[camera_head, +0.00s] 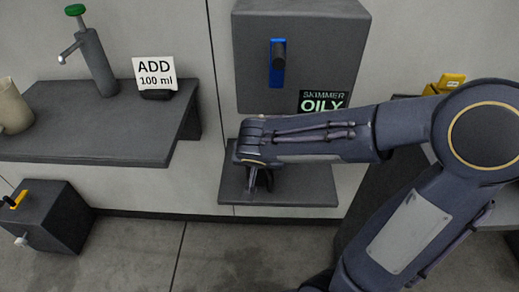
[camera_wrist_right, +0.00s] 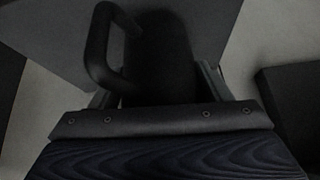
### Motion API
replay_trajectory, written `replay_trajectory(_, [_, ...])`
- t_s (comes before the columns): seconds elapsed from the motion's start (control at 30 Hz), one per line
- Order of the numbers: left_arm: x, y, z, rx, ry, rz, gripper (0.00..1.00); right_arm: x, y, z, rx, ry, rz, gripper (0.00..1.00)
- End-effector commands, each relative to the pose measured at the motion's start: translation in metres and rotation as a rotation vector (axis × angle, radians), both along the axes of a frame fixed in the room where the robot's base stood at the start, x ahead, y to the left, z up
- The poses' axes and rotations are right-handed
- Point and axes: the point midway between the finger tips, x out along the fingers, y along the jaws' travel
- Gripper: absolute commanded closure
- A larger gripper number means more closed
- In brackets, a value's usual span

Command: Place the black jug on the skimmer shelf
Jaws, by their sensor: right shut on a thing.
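The black jug (camera_wrist_right: 162,60) fills the upper middle of the right wrist view, with its loop handle on the left. My right gripper (camera_wrist_right: 160,95) is shut on the jug, with a finger on each side of its body. In the head view my right gripper (camera_head: 260,182) is over the left part of the skimmer shelf (camera_head: 305,187), a dark grey slab under the skimmer box. There my wrist hides most of the jug. I cannot tell whether the jug touches the shelf. My left gripper is out of view.
The skimmer box (camera_head: 300,50), with a blue-backed lever (camera_head: 278,62) and an "OILY" sign (camera_head: 324,100), hangs above the shelf. At left, a counter (camera_head: 90,135) holds a green-topped dispenser (camera_head: 95,55), a card (camera_head: 155,73) and a beige mug (camera_head: 14,108). The shelf's right part is clear.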

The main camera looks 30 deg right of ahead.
Motion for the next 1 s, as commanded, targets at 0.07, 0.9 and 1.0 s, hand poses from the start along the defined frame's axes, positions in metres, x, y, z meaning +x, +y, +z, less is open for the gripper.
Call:
replay_trajectory(0.07, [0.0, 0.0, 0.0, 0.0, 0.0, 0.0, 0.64, 0.007, -0.004, 0.001, 0.001, -0.001, -0.002, 0.64])
replay_trajectory(0.9, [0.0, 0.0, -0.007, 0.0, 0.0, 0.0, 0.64, 0.048, -0.029, -0.017, 0.0, -0.001, 0.0, 0.64])
replay_trajectory(1.0, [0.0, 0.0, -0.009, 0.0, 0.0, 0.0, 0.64, 0.048, -0.029, -0.018, 0.001, -0.001, 0.001, 0.28])
